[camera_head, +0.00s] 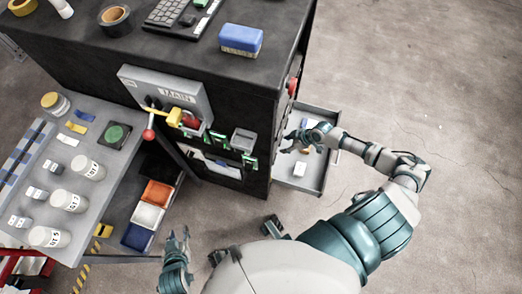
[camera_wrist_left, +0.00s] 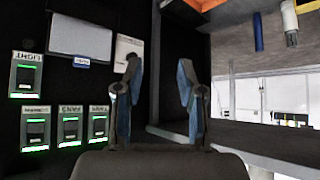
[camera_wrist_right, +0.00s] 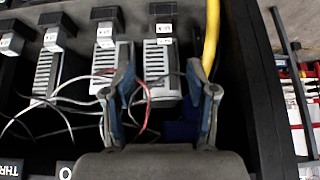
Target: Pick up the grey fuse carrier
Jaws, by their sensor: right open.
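No single part is clearly the grey fuse carrier. In the right wrist view, several grey ribbed blocks (camera_wrist_right: 165,62) with black labelled pieces above them sit in a dark housing; one could be it. My right gripper (camera_wrist_right: 161,75) is open and empty, with one ribbed block beyond the gap between its fingers. In the head view my right gripper (camera_head: 289,142) is beside the black cabinet's right side, over an open drawer (camera_head: 318,180). My left gripper (camera_head: 178,238) is low before the cabinet's front; it is open and empty in the left wrist view (camera_wrist_left: 159,70).
Loose thin wires (camera_wrist_right: 75,105) and a yellow cable (camera_wrist_right: 211,35) run close to my right fingers. Green-lit switches (camera_wrist_left: 70,128) are on the panel. A grey side table (camera_head: 92,215) holds white jars (camera_head: 90,168) and small grey blocks (camera_head: 37,193).

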